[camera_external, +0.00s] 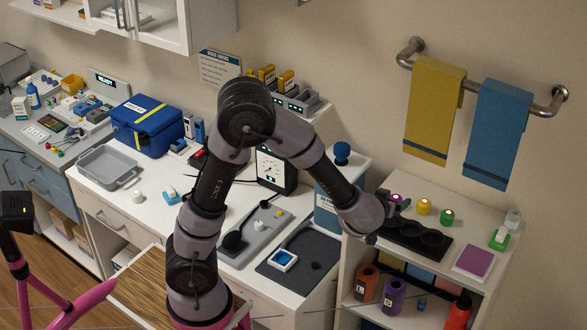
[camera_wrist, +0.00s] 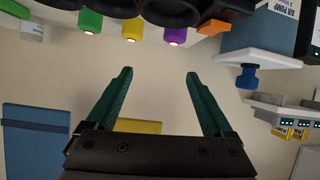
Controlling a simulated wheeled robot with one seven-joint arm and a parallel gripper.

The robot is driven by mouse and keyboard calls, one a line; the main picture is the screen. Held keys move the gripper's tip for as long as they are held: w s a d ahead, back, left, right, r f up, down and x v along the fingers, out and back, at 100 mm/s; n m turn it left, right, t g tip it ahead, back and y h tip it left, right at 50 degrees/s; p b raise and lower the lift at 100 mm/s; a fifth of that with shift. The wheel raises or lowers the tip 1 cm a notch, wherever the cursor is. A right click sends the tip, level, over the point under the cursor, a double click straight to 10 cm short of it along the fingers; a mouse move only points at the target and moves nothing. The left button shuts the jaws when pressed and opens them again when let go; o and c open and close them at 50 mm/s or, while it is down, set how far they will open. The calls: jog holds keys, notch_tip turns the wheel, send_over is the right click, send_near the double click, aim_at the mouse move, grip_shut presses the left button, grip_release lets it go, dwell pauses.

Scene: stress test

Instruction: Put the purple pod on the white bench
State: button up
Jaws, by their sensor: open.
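The purple pod (camera_external: 395,198) stands at the back of the white shelf unit's top, left of a yellow pod and a green pod. It also shows in the upside-down wrist view (camera_wrist: 176,36), beyond my fingertips. My gripper (camera_wrist: 159,74) is open with nothing between its dark green fingers. In the external view my wrist is beside the shelf unit's left edge, close to the pod, and the fingers are hard to make out. A long white bench (camera_external: 152,208) runs along the wall at the left and middle.
A black holder with round cups (camera_external: 413,239) lies in front of the pods. The yellow pod (camera_external: 424,206) and green pod (camera_external: 447,216) stand near. A blue-topped pump (camera_external: 341,153) stands left of the shelf unit. The bench carries a blue case (camera_external: 147,125) and a grey tray (camera_external: 108,168).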

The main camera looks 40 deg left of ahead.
jog(key=f, duration=0.1)
jog(key=s+f+y, duration=0.1)
jog(key=shift+s+d+f+n+y, duration=0.1)
jog(key=shift+s+f+n+y, duration=0.2)
jog(key=shift+n, duration=0.1)
jog(key=shift+w+f, duration=0.15)
jog(key=shift+f, duration=0.05)
jog(key=x, duration=1)
jog(key=shift+w+a+f, duration=0.1)
jog(key=shift+a, duration=0.35)
grip_shut()
